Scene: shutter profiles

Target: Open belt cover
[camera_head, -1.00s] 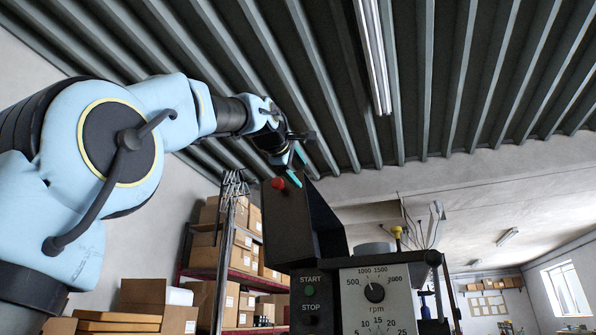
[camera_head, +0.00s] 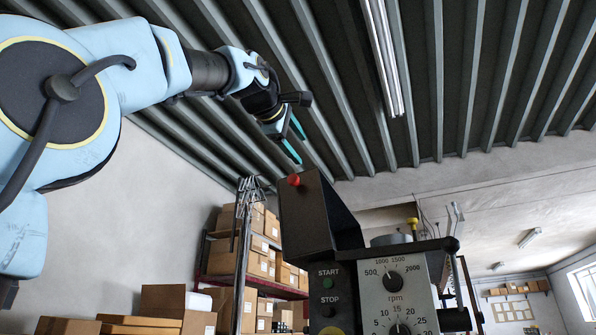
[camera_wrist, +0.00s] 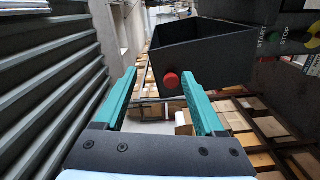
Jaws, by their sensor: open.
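The belt cover (camera_head: 315,217) is a dark box-shaped hood on top of the machine, with a red knob (camera_head: 293,180) at its upper left corner. In the wrist view the cover (camera_wrist: 205,50) fills the upper middle, and its red knob (camera_wrist: 171,80) shows between the fingertips but beyond them. My gripper (camera_head: 296,143) is open and empty, above the knob and apart from it in the head view. Its two teal fingers also show in the wrist view (camera_wrist: 158,85).
The machine's control panel (camera_head: 391,288) with dials stands right of the cover, with START and STOP buttons (camera_head: 328,290) beside it. A yellow-topped knob (camera_head: 412,223) rises behind the panel. Shelves with cardboard boxes (camera_head: 232,259) stand behind. The space around my gripper is clear.

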